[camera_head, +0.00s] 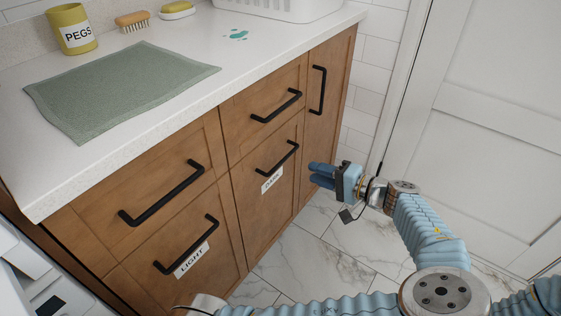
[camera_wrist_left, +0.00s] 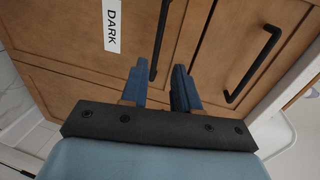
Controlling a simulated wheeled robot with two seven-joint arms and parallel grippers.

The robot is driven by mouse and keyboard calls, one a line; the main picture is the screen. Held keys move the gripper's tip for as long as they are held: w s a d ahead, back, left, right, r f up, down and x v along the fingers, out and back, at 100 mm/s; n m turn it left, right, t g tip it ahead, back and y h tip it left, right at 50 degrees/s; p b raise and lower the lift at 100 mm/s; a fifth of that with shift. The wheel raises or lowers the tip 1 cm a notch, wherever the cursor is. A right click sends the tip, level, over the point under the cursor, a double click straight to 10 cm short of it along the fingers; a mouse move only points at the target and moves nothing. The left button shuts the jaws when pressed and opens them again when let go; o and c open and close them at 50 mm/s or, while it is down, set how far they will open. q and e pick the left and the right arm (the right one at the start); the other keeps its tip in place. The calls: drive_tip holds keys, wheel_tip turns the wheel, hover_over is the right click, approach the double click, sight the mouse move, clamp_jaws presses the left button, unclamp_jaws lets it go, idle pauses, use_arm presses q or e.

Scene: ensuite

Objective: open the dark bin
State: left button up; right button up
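The dark bin (camera_head: 262,205) is a wooden cabinet front under the counter, marked with a white DARK label (camera_head: 271,180). Its black bar handle (camera_head: 277,158) runs along its top; the bin front looks shut, flush with its neighbours. My left gripper (camera_head: 318,175) is open and empty, to the right of the handle with a visible gap. In the left wrist view the dark bin's handle (camera_wrist_left: 160,40) lies ahead between the two blue fingers (camera_wrist_left: 159,88), nearer the left one; the DARK label (camera_wrist_left: 112,25) is to its left. My right gripper is not in view.
A drawer handle (camera_head: 276,106) sits above the dark bin, and a tall door handle (camera_head: 318,90) to its right. The LIGHT bin handle (camera_head: 188,246) is at left. The counter holds a green towel (camera_head: 120,88) and a PEGS pot (camera_head: 72,30). Marble floor (camera_head: 340,255) lies clear in front.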

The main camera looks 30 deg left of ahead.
sight(282, 161)
use_arm(q)
drive_tip(key=x, duration=1.2)
drive_tip(key=shift+a+f+p, duration=0.15)
drive_tip(key=shift+f+p, duration=0.1)
drive_tip(key=shift+p, duration=0.15)
drive_tip(key=shift+c, duration=0.4)
clamp_jaws()
